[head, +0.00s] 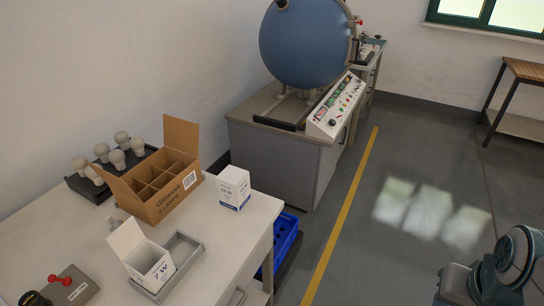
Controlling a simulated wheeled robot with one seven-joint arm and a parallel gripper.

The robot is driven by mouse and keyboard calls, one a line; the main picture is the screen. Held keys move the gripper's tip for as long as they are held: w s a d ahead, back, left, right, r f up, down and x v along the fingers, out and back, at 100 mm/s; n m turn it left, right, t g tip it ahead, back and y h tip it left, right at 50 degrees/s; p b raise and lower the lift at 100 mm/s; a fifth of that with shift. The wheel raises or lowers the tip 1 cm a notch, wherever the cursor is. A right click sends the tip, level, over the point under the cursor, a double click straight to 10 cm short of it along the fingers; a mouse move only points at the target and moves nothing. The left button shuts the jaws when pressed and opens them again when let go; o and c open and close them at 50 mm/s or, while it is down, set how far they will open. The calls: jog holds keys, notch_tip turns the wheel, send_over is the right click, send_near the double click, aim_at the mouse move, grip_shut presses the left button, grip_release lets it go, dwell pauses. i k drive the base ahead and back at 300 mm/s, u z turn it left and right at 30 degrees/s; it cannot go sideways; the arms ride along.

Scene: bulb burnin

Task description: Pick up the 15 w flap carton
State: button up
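A white carton (234,188) with a blue band and small print stands upright near the right end of the workbench; its top looks closed. Its wattage print is too small to read surely. A second white carton (151,264) has its flap raised and is marked 7 W; it stands in a shallow grey tray (187,247) at the bench front. No carton in view can be read clearly as 15 W. Part of my arm (515,265) shows at the lower right, over the floor and far from the cartons. My gripper's fingers are not in view.
A divided brown cardboard box (168,200) stands open behind the tray. Several bulbs sit on a black rack (77,184) at the wall. A blue crate (285,238) is beside the bench. A large blue sphere (305,42) stands behind.

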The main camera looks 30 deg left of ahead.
aim_at(233, 198)
jog(key=u, duration=0.6)
jog(key=i, duration=1.25)
jog(key=u, duration=0.75)
